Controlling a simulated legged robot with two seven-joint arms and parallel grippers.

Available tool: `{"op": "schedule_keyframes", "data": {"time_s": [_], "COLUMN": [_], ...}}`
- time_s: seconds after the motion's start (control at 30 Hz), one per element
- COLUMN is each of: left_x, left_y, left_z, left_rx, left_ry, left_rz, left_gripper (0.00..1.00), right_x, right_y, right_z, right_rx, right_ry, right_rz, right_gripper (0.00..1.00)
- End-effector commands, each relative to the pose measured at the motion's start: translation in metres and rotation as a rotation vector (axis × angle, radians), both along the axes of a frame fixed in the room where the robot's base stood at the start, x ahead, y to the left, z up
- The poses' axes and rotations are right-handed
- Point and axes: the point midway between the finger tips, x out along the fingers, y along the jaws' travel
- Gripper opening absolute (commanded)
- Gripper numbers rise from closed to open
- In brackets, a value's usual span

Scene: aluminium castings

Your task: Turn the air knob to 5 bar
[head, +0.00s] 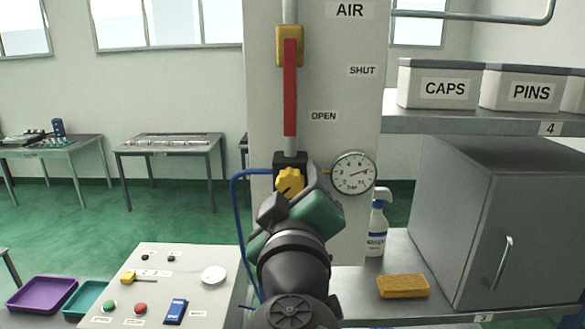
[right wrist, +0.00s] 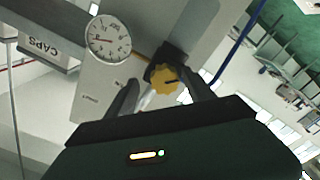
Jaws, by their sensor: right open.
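The yellow air knob (head: 290,181) sits on a black block on the grey column, below the red lever. My right gripper (head: 293,190) is open just in front of it. In the right wrist view the knob (right wrist: 163,81) shows between the two open fingers (right wrist: 163,92), with a gap on either side; I cannot tell whether the tips reach around it. A dark mark on the knob shows. The round gauge (head: 353,173) is right of the knob; its needle points right and slightly up, but its numbers are too small to read surely. My left gripper is not in view.
The red lever (head: 290,87) hangs down toward the OPEN label. A blue hose (head: 236,220) runs left of the knob. A spray bottle (head: 376,228), a yellow sponge (head: 403,286) and a grey cabinet (head: 490,220) stand right. A control panel (head: 200,268) is lower left.

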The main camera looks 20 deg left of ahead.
Motion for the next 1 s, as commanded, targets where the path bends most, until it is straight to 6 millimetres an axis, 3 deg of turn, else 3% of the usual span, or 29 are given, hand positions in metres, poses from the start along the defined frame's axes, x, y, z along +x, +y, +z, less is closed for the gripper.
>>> {"op": "schedule_keyframes", "data": {"time_s": [0.3, 0.77, 1.0], "left_x": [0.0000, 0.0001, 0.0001], "left_y": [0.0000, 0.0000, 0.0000], "left_z": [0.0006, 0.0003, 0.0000], "left_rx": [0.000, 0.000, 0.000], "left_ry": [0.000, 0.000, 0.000], "left_rz": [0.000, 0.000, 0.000], "left_gripper": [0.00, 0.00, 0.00], "right_x": [-0.0028, -0.0008, 0.0002], "right_y": [0.0076, 0.0051, 0.0049], "right_z": [-0.0014, -0.0046, -0.0067], "right_rx": [-0.005, -0.006, -0.008], "right_ry": [-0.001, 0.006, 0.008], "right_rz": [0.000, 0.002, -0.003], "right_gripper": [0.60, 0.00, 0.00]}}
